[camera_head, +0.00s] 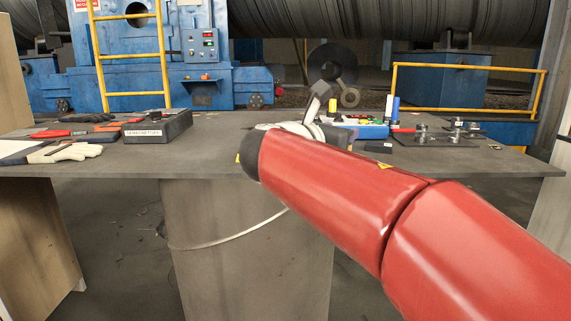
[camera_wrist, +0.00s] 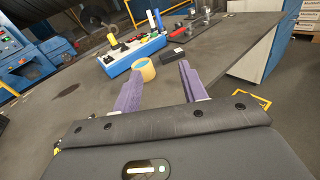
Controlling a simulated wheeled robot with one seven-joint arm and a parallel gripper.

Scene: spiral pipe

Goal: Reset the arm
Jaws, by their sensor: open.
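My red arm reaches from the lower right across the front of the table in the head view. My gripper (camera_wrist: 160,68) shows in the wrist view with its two purple fingers apart and nothing held between them. The fingers point over the dark tabletop. A yellow ring with a blue inside (camera_wrist: 149,75) lies beyond the fingertips, seen partly between them, apart from both fingers as far as I can tell. In the head view the gripper is largely hidden behind my arm.
The grey table (camera_head: 230,150) holds a dark labelled box (camera_head: 158,130), gloves (camera_head: 65,153) and red-handled tools at the left. A blue tray with coloured-handled items (camera_wrist: 135,52) and metal fixtures (camera_head: 455,135) stand at the right. Blue machinery and yellow rails are behind.

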